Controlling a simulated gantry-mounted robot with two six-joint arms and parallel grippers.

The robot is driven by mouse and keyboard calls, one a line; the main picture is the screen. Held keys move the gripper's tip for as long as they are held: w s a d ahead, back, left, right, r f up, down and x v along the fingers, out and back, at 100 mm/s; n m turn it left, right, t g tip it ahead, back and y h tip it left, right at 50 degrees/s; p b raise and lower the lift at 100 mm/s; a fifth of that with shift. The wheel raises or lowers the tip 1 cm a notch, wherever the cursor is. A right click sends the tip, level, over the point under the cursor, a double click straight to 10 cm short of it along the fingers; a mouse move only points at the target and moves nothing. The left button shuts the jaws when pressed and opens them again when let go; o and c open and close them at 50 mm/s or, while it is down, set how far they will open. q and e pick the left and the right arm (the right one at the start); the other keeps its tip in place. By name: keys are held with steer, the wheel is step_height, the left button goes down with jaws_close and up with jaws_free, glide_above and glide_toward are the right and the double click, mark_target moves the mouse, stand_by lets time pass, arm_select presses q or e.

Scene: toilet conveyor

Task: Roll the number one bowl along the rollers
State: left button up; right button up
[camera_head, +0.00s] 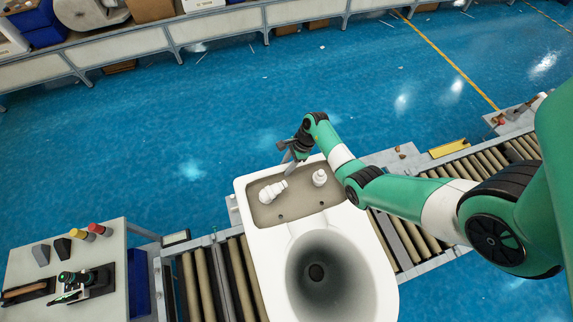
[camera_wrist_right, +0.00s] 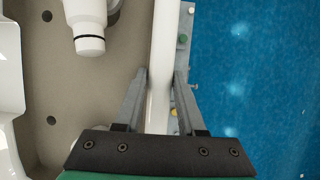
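A white toilet bowl (camera_head: 268,243) with an open tank lies on the roller conveyor (camera_head: 203,285), its bowl opening toward the bottom of the head view. No number shows on it. My right gripper (camera_head: 293,152) is at the tank's far rim. In the right wrist view its two fingers (camera_wrist_right: 161,80) straddle the white tank wall (camera_wrist_right: 164,40), one inside and one outside, and appear pressed against it. Two white fittings stand in the tank, the left one (camera_head: 270,192) tilted and the right one (camera_head: 319,178) upright. My left gripper is not in view.
The rollers continue up to the right (camera_head: 490,160), partly behind my right arm. A grey table (camera_head: 30,265) with tools and small bottles stands at the left, beside a blue bin (camera_head: 138,280). The blue floor beyond is mostly clear.

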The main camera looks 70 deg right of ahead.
steer(key=o, duration=0.4)
steer(key=shift+s+d, duration=0.35)
steer(key=shift+s, duration=0.05)
steer(key=shift+w+a, duration=0.1)
steer(key=p+v, duration=0.3)
steer(key=v, duration=0.7)
steer(key=shift+r, duration=0.3)
steer(key=shift+s+d+r, duration=0.2)
steer(key=shift+s+r, duration=0.05)
steer(key=shift+r, duration=0.2)
